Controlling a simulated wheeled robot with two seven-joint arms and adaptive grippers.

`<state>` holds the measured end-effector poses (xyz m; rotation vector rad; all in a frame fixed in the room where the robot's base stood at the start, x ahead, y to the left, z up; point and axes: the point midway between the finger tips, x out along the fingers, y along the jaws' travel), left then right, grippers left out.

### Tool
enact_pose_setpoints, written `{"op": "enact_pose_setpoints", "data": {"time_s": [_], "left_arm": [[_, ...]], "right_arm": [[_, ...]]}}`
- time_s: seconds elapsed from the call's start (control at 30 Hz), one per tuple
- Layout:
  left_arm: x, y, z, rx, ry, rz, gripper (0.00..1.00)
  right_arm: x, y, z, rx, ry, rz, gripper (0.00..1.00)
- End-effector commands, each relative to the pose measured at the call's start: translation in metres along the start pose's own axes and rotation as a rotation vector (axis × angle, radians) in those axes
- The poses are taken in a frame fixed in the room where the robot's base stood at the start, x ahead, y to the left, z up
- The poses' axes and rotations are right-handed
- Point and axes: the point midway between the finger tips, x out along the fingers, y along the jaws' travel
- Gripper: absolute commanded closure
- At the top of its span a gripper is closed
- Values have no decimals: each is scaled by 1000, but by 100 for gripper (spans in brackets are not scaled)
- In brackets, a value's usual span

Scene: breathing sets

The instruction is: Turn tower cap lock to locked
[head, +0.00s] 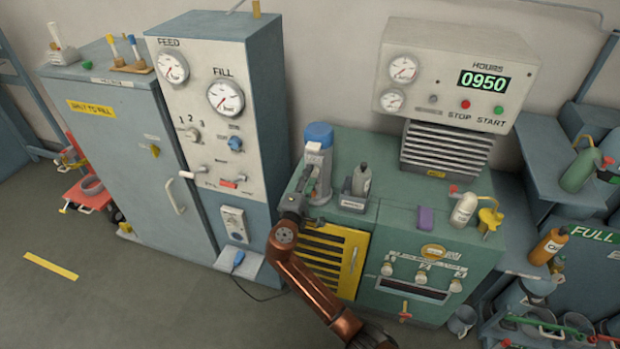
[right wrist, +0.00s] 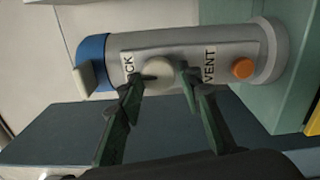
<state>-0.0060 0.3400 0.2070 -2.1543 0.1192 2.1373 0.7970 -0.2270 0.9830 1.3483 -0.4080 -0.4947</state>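The tower (head: 317,159) is a grey cylinder with a blue cap (head: 319,133), upright at the back left of the green cabinet. In the right wrist view it lies sideways, its blue cap (right wrist: 93,62) at the left with a pale tab (right wrist: 88,84). A round off-white knob (right wrist: 158,69) sits between a partly hidden label ending in "CK" and the label "VENT". An orange button (right wrist: 243,68) is beyond "VENT". My right gripper (right wrist: 162,82) is open, its fingers on either side of the knob; contact is unclear. My left gripper is out of view.
A grey holder (head: 352,201) with a grey bottle (head: 361,180) stands close right of the tower. The tall gauge panel (head: 212,110) rises to the left. The green cabinet (head: 390,225) also bears a purple block (head: 426,218) and another bottle (head: 463,208).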

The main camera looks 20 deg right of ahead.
Motion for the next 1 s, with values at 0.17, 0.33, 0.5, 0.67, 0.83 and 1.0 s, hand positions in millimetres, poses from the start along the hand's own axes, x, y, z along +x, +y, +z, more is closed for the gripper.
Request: {"op": "enact_pose_setpoints", "data": {"time_s": [0.17, 0.33, 0.5, 0.67, 0.83, 1.0], "left_arm": [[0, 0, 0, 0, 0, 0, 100], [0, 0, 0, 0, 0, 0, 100], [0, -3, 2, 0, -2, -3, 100], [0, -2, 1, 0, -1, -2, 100], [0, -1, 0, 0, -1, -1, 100], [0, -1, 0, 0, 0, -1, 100]], "right_arm": [[0, 0, 1, -1, -1, 1, 53], [1, 1, 1, -1, -2, 2, 53], [-3, 1, 1, -1, -2, 2, 53], [-23, 1, 0, 0, -1, 2, 53], [-59, 0, 0, 1, 1, 0, 53], [-92, 0, 0, 0, 1, -1, 53]]}}
